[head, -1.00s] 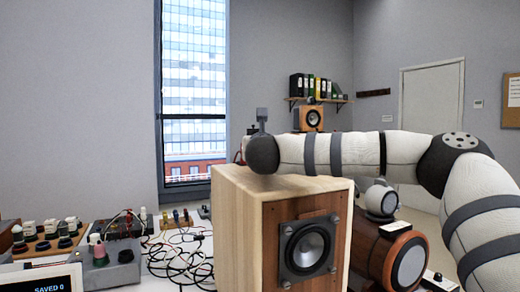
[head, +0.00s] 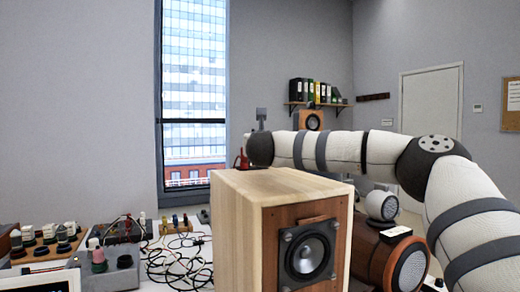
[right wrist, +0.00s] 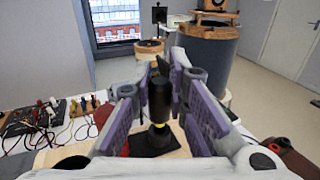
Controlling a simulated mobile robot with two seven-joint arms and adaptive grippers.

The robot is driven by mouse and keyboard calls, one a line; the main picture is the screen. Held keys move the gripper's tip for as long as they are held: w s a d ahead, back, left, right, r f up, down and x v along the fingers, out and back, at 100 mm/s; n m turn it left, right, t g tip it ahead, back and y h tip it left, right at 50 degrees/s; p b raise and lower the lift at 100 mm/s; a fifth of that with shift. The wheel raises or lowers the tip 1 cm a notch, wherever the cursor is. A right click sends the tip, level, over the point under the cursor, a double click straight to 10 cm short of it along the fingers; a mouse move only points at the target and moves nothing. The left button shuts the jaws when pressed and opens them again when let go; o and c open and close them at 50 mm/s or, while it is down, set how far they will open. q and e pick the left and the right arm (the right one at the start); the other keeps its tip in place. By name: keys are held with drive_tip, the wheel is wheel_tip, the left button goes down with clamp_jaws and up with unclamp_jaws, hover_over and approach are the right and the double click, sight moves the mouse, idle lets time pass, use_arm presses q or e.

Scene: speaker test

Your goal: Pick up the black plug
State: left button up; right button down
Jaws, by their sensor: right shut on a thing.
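The black plug (right wrist: 160,103) is a dark upright cylinder with a yellow band near its lower end in the right wrist view. My right gripper (right wrist: 164,77) has its purple-padded fingers on either side of the plug and is shut on it. A dark flat plate (right wrist: 155,142) shows just below the plug; I cannot tell whether they touch. My left gripper is in neither view.
The big wooden speaker (head: 237,215) fills the front middle. Tangled cables (head: 182,255) and a grey box with knobs (head: 110,268) lie at left. A large dark drum (right wrist: 207,55) stands beyond the gripper.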

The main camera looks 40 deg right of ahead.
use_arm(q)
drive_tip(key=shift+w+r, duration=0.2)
use_arm(e)
drive_tip(key=s+a+r, duration=0.6)
drive_tip(key=a+r, duration=0.6)
drive_tip(key=shift+s+a, duration=0.15)
drive_tip(key=shift+a, duration=0.25)
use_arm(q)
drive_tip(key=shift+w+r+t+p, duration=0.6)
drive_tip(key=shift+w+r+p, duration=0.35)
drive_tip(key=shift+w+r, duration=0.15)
use_arm(e)
wheel_tip(320, 180, up, 4)
drive_tip(key=shift+f, duration=0.1)
